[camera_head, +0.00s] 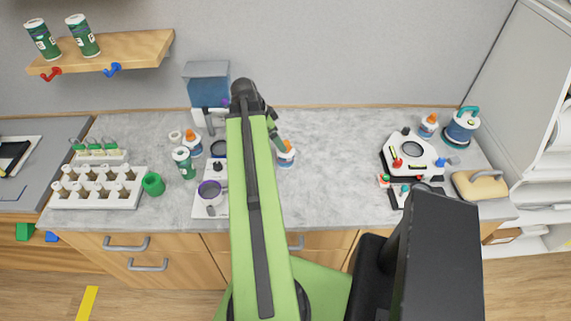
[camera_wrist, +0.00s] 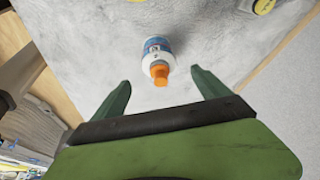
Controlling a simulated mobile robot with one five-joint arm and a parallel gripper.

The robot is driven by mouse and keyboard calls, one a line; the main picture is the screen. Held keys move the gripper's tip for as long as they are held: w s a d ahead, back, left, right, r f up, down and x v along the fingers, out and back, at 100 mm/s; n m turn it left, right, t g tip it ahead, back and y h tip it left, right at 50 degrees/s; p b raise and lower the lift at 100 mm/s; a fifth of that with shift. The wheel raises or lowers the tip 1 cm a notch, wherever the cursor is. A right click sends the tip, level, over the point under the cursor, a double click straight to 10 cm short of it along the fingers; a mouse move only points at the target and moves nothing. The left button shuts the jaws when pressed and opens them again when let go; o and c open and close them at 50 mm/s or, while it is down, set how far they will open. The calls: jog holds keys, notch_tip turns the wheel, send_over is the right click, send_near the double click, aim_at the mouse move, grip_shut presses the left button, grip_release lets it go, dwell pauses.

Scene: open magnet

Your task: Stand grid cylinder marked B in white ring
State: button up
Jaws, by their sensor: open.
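My gripper (camera_wrist: 160,82) is open; in the head view it shows partly behind my arm, above the middle of the counter. A white glue bottle with an orange cap and blue label (camera_wrist: 158,52) shows between and beyond the fingertips; it also shows in the head view (camera_head: 285,155). I cannot tell if the fingers touch it. Green-and-white labelled cylinders stand on the wall shelf, one left (camera_head: 43,39) and one right (camera_head: 82,36), and another stands on the counter (camera_head: 184,163). No letter B is readable. A small white ring-like thing (camera_head: 175,136) lies near the counter cylinder.
A white rack with several vials (camera_head: 98,190) and a green cup (camera_head: 153,184) stand on the left. A white device with a dark ring (camera_head: 411,149) and a teal-handled container (camera_head: 461,127) stand on the right.

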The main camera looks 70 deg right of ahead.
aim_at(286, 153)
jog(key=b+x, duration=0.3)
jog(key=x, duration=0.1)
jog(key=shift+f, duration=0.4)
jog(key=shift+s+d+f, duration=0.15)
jog(key=shift+f, duration=0.05)
jog(key=b+x, duration=0.5)
jog(key=shift+f, duration=0.2)
jog(key=shift+r, duration=0.15)
grip_shut()
jog(key=shift+r, duration=0.1)
